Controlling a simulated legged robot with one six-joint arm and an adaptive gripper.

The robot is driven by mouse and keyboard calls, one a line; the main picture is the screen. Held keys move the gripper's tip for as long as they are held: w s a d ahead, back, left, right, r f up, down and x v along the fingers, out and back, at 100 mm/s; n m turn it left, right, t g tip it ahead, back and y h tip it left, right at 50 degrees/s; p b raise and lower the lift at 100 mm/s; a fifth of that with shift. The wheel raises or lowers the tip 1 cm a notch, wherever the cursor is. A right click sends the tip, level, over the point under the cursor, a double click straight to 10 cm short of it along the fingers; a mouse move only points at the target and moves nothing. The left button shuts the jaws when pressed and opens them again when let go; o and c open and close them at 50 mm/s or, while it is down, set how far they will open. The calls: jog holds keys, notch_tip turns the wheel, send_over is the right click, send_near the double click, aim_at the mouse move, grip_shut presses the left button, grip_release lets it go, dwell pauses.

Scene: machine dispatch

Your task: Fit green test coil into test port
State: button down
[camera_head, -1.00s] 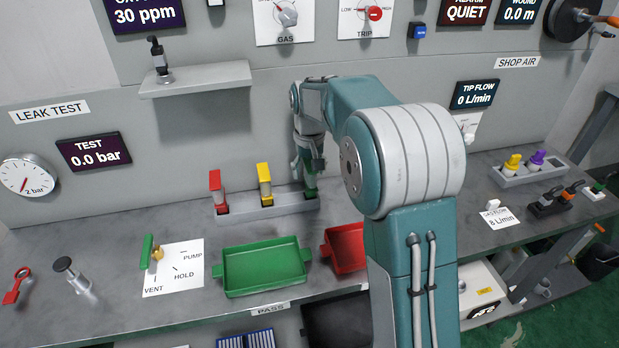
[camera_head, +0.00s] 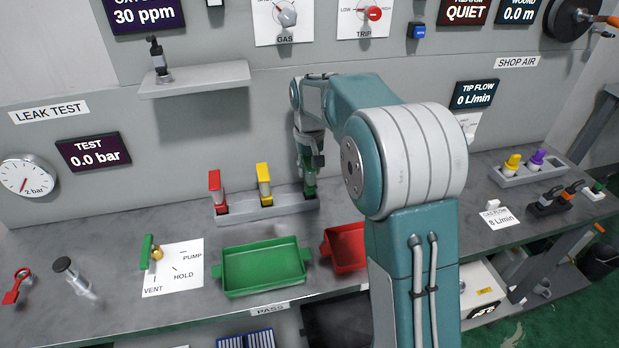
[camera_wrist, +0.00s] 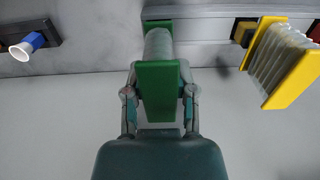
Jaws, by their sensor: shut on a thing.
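The green test coil (camera_head: 309,186) is at the right end of a grey rack (camera_head: 290,206) on the bench. My gripper (camera_head: 310,160) is above it and shut on its upper part. In the wrist view, the green coil (camera_wrist: 158,84) shows a green end block between my two fingers (camera_wrist: 160,100), with a clear coiled body behind it. I cannot tell whether its lower end is still seated in the rack. A grey upright fitting (camera_head: 72,277) stands at the left of the bench; I cannot tell whether it is the test port.
A yellow coil (camera_head: 264,184) and a red coil (camera_head: 216,191) stand in the same rack. A green tray (camera_head: 262,268) and a partly hidden red tray (camera_head: 345,247) lie in front. A green-handled valve (camera_head: 147,251) and a red clip (camera_head: 17,286) are at left.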

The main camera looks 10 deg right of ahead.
jog(key=shift+r, duration=4.35)
